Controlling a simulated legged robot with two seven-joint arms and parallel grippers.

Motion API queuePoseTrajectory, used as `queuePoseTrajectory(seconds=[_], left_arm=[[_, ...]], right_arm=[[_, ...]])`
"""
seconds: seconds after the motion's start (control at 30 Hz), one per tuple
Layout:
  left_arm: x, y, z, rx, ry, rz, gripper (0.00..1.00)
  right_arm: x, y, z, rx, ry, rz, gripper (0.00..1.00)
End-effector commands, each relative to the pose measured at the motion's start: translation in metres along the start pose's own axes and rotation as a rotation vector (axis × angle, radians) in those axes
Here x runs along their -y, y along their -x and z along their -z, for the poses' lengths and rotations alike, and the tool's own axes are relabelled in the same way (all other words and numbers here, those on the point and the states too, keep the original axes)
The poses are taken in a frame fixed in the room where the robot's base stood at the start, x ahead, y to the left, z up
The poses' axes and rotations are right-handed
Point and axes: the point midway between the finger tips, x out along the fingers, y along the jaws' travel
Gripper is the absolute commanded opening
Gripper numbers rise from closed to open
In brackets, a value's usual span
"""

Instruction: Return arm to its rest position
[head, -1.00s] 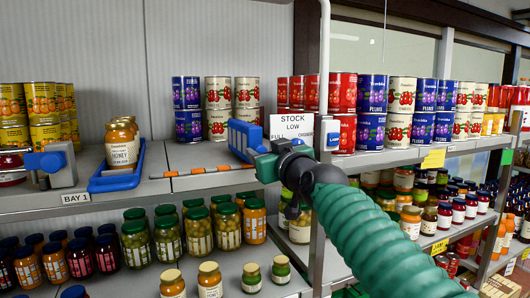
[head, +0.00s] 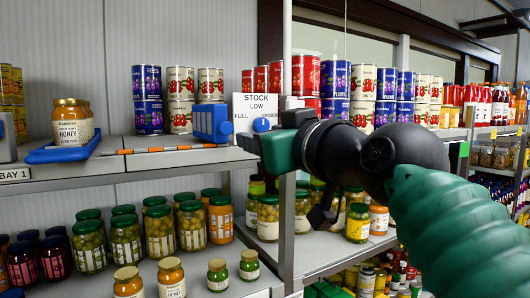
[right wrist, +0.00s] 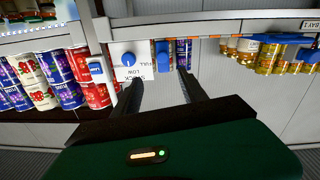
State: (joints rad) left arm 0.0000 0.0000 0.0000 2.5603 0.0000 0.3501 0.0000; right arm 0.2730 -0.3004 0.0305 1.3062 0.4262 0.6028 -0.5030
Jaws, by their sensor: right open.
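My right arm, in a green ribbed sleeve with dark joints, comes in from the right in the head view. My right gripper (head: 250,142) is just in front of the shelf edge, below the white stock sign (head: 243,108). Part of its fingers is hidden by its own body there. In the right wrist view the two dark fingers of the gripper (right wrist: 160,78) stand apart with nothing held between them. The sign's blue knob (right wrist: 128,59) shows beyond the left finger. My left gripper is in neither view.
A blue block (head: 211,122) stands on the shelf left of the sign. Cans (head: 182,100) fill the upper shelf; several jars (head: 160,232) stand below. The shelf post (head: 287,220) is close to my arm.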

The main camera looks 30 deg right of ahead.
Motion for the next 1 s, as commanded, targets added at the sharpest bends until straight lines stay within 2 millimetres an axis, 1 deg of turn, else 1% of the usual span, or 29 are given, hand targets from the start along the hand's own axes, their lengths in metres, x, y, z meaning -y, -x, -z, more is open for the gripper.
queuePoseTrajectory(seconds=[0.4, 0.47, 0.53, 0.57, 0.67, 0.7, 0.77, 0.8, 0.87, 0.9, 0.97, 1.0], left_arm=[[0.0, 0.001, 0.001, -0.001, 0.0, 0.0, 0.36], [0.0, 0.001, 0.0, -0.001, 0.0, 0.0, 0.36], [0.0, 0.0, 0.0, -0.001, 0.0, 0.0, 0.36], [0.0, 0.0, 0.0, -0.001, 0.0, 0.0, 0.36], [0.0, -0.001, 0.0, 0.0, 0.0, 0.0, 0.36], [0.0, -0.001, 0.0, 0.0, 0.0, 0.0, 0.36], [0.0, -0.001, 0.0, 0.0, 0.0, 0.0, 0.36], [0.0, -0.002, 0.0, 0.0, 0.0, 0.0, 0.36], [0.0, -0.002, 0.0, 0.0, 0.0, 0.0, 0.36], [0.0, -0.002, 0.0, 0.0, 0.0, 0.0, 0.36], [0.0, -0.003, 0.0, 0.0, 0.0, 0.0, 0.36], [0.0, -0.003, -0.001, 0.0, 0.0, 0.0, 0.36]], right_arm=[[0.0, 0.0, 0.001, 0.0, 0.0, 0.0, 0.5], [0.0, -0.004, -0.006, 0.013, -0.005, 0.001, 0.5], [0.002, -0.015, -0.028, 0.055, -0.019, 0.006, 0.5], [0.003, -0.023, -0.043, 0.084, -0.028, 0.008, 0.5], [0.012, -0.05, -0.117, 0.22, -0.073, 0.023, 0.5], [0.017, -0.06, -0.153, 0.284, -0.089, 0.028, 0.5], [0.028, -0.069, -0.208, 0.383, -0.113, 0.037, 0.5], [0.035, -0.072, -0.243, 0.446, -0.126, 0.041, 0.5], [0.048, -0.072, -0.298, 0.545, -0.143, 0.049, 0.5], [0.056, -0.069, -0.333, 0.609, -0.15, 0.054, 0.5], [0.07, -0.058, -0.386, 0.708, -0.16, 0.062, 0.5], [0.079, -0.048, -0.42, 0.773, -0.163, 0.067, 0.5]])
